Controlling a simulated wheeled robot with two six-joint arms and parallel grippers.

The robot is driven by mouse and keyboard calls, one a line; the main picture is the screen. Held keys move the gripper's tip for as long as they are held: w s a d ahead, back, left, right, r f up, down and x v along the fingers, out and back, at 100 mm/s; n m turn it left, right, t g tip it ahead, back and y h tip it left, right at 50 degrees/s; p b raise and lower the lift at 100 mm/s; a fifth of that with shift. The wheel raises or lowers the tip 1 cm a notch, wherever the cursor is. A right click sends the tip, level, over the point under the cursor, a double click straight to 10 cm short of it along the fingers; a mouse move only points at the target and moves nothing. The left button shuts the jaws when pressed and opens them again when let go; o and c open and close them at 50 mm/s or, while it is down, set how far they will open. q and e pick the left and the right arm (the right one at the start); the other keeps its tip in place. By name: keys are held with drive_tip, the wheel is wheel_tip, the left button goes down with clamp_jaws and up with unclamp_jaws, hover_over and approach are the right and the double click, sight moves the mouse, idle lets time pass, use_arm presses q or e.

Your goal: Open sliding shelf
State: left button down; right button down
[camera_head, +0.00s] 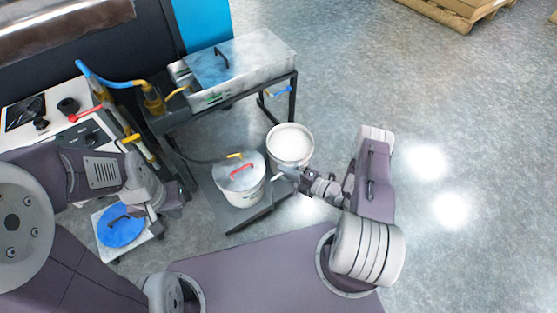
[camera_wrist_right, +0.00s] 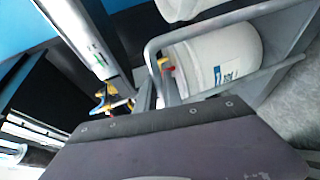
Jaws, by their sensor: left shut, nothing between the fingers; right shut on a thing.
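The sliding shelf (camera_head: 238,219) is a low grey platform that sticks out from under the metal bench. A white bucket with a red-handled lid (camera_head: 254,190) and an open white bucket (camera_head: 290,144) stand on it. My right gripper (camera_head: 285,173) is at the shelf's right side, shut on its handle; the buckets and wrist partly hide the contact. The grey tubular handle (camera_wrist_right: 205,26) shows in the right wrist view, in front of a white bucket (camera_wrist_right: 225,62). My left gripper (camera_head: 153,222) is shut and empty, beside a blue lid.
The metal bench (camera_head: 240,65) with a dark-handled lid stands behind the shelf. A white container with the blue lid (camera_head: 120,228) is at lower left. A white control panel (camera_head: 60,125) and hoses are at left. The floor to the right is clear; a pallet (camera_head: 455,10) lies far back.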

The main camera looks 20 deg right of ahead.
use_arm(q)
drive_tip(key=shift+s+d+r, duration=0.1)
drive_tip(key=shift+s+r, duration=0.15)
drive_tip(key=shift+s, duration=0.15)
use_arm(e)
drive_tip(key=shift+s+d, duration=0.2)
drive_tip(key=shift+s, duration=0.4)
drive_tip(key=shift+s+d, duration=0.2)
drive_tip(key=shift+s, duration=0.35)
drive_tip(key=c, duration=1.5)
unclamp_jaws()
